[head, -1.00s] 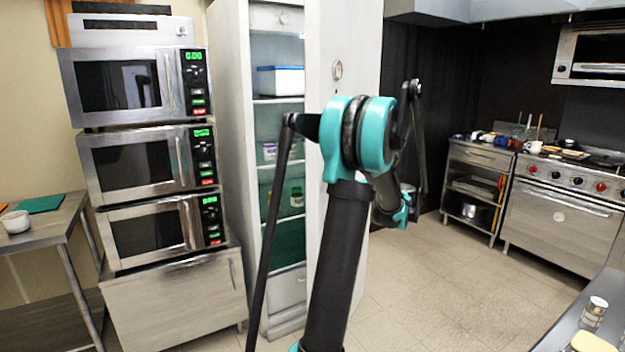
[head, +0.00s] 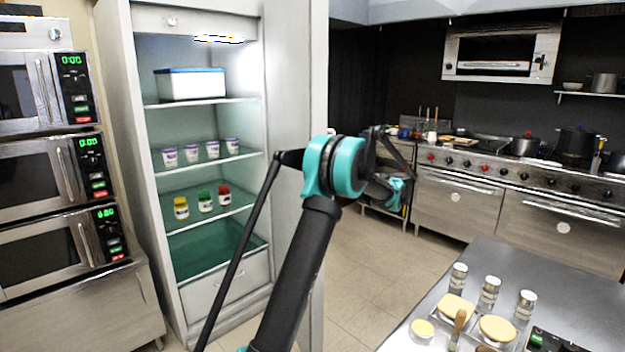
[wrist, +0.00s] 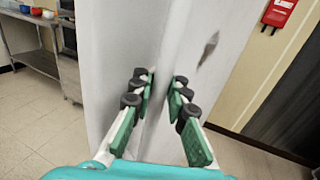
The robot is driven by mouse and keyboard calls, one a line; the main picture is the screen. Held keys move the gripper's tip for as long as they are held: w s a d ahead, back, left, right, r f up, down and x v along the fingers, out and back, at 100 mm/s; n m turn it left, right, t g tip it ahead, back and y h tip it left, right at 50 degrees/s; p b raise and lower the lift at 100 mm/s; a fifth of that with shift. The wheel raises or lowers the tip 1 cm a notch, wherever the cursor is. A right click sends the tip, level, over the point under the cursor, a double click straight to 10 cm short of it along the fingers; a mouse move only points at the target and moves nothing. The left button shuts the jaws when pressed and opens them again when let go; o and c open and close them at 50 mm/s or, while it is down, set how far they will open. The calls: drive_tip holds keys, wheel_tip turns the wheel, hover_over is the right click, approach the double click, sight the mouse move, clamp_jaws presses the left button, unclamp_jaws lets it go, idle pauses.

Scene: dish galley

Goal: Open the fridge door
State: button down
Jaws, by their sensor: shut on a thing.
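The tall white fridge (head: 120,130) stands left of centre in the head view with its lit interior exposed. Its door (head: 293,90) is swung out on the right side, seen nearly edge-on, with my arm in front of its lower part. In the wrist view my gripper (wrist: 160,84) has its green-padded fingers on either side of the white door's (wrist: 110,45) vertical edge, shut on it. A dark mark shows on the door's right face.
Stacked microwaves (head: 40,165) stand close left of the fridge. Fridge shelves hold a blue-lidded box (head: 190,84), cups and jars. A steel counter (head: 500,265) with cans and food is at front right. Stoves (head: 455,200) line the back. Floor between is clear.

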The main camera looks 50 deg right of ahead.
drive_tip(key=s+d, duration=0.3)
drive_tip(key=d, duration=0.8)
drive_tip(key=shift+s+d, duration=0.15)
drive_tip(key=c, duration=1.7)
unclamp_jaws()
drive_tip(key=shift+s, duration=0.15)
drive_tip(key=shift+o, duration=1.1)
drive_tip(key=shift+w, duration=0.2)
drive_tip(key=v, duration=1.2)
